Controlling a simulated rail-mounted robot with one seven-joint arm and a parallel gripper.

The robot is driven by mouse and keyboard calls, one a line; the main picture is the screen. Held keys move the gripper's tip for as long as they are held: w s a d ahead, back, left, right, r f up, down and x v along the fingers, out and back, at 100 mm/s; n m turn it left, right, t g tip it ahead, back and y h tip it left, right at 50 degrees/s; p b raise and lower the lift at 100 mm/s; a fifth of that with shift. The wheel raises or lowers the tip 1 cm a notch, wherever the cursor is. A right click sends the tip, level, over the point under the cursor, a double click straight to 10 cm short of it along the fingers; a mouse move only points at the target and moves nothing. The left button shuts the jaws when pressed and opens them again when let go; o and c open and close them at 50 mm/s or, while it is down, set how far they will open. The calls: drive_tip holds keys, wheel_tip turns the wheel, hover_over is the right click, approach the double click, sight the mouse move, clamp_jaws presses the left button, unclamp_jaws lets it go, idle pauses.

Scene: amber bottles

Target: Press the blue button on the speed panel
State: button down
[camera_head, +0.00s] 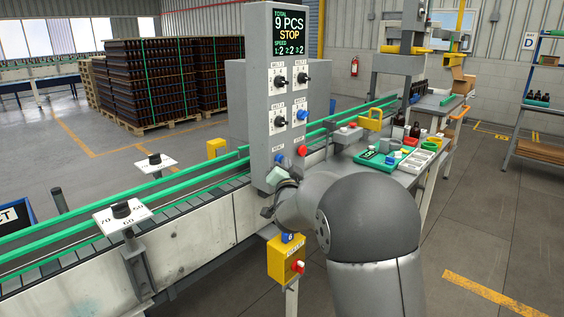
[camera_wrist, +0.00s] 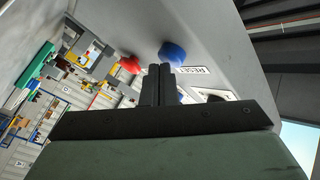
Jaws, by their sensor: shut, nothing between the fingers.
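The grey speed panel (camera_head: 263,100) stands beside the conveyor, with a display reading 9 PCS and STOP above several black knobs. The blue button (camera_head: 279,158) is low on its face, left of a red button (camera_head: 302,150). In the wrist view the blue button (camera_wrist: 172,53) sits by a RESET label, just beyond my fingertips. The red button (camera_wrist: 130,64) is to its left. My gripper (camera_wrist: 159,68) is shut and empty, pointing at the panel face near the blue button; contact cannot be told. In the head view its pale green body (camera_head: 276,176) is just below the blue button, its fingers not clear.
A yellow box (camera_head: 281,260) with a blue and a red button hangs below, close to my arm. Green conveyor rails (camera_head: 130,200) run past the panel. Knob plates (camera_head: 122,213) stand left. A bench with trays (camera_head: 390,155) is at right.

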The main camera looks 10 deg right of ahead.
drive_tip(key=shift+w+a, duration=0.1)
idle(0.5)
drive_tip(key=shift+s+d+b, duration=0.55)
drive_tip(key=shift+s+b, duration=0.1)
drive_tip(key=shift+b, duration=0.3)
drive_tip(key=shift+s+d, duration=0.1)
drive_tip(key=s+d+b, duration=0.3)
drive_tip(key=b, duration=0.1)
drive_tip(key=shift+s, duration=0.3)
